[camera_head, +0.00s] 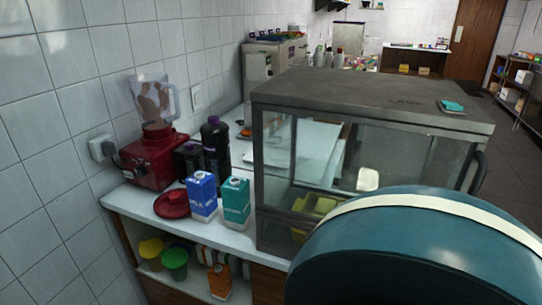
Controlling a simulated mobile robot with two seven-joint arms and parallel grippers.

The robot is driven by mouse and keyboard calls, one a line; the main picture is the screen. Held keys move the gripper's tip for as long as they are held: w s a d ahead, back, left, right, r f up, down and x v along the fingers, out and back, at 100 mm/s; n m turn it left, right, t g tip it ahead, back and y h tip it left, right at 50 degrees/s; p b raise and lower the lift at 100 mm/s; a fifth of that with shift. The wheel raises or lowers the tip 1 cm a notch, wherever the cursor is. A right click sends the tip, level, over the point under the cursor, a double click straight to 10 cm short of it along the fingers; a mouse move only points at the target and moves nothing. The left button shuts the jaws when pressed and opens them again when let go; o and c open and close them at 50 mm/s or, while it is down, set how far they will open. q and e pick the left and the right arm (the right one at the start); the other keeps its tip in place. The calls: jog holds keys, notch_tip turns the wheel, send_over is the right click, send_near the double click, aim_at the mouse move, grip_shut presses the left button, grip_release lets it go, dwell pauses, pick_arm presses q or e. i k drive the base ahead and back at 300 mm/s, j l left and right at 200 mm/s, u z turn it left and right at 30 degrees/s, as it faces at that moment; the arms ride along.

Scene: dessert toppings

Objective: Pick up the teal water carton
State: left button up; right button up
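The teal carton (236,204) stands upright on the white counter (135,202), near its front edge. A blue carton (202,198) stands close to its left. A glass-sided cabinet (375,105) with a dark top stands just to its right. Neither of my grippers is in view, and nothing is seen holding the teal carton.
A shelf below holds yellow (151,252) and green (175,262) cups. A large teal rounded form with a cream band blocks the lower right.

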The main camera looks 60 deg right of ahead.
aim_at(235, 193)
jog(key=z, duration=1.55)
jog(key=i+j, duration=0.05)
